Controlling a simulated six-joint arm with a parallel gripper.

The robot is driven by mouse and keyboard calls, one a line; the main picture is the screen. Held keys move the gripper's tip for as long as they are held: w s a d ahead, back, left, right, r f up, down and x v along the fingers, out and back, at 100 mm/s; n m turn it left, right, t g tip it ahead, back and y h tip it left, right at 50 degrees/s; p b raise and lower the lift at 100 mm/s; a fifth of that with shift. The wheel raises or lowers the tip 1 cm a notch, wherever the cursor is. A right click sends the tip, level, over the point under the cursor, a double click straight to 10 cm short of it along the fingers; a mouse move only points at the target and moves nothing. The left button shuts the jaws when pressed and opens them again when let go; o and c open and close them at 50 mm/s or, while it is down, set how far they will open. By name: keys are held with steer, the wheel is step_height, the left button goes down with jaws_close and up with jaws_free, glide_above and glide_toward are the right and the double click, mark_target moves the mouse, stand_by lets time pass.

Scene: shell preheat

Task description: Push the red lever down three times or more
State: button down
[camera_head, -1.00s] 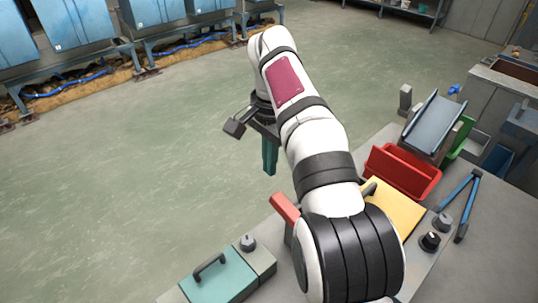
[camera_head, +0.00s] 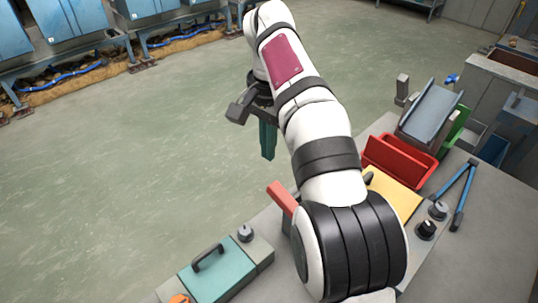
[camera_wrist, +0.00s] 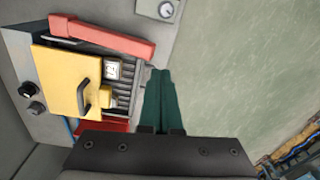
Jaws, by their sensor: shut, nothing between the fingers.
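The red lever (camera_head: 281,198) sticks out to the left from behind my arm in the head view, tilted upward toward its free end. In the wrist view the red lever (camera_wrist: 105,37) lies across the top left, above a yellow panel. My gripper (camera_head: 267,142) hangs beyond the lever in the head view, over the floor side, with its green fingers together. In the wrist view the gripper fingers (camera_wrist: 162,75) are shut and empty, with their tips just below and right of the lever's free end, apart from it as far as I can tell.
A teal box with a dark handle (camera_head: 221,272) and a grey knob (camera_head: 245,233) are on the left of the bench. A yellow panel (camera_head: 394,200), a red bin (camera_head: 400,162), dark knobs (camera_head: 427,230) and blue-handled tool (camera_head: 463,197) are to the right. Open floor lies left.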

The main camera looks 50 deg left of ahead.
mark_target(279, 194)
steer(key=d+n, duration=0.1)
steer(key=n, duration=0.1)
steer(key=d+n, duration=0.2)
steer(key=n, duration=0.1)
steer(key=s+d+n, duration=0.1)
steer(key=n, duration=0.2)
steer(key=shift+d+r+t, duration=0.25)
steer(key=shift+r+t, duration=0.05)
steer(key=shift+w+a+f, duration=0.1)
steer(key=shift+a+f, duration=0.05)
steer(key=shift+f, duration=1.6)
steer(key=shift+w+a+f, duration=0.1)
steer(key=shift+f, duration=1.65)
steer(key=shift+f, duration=2.2)
steer(key=shift+s, duration=0.1)
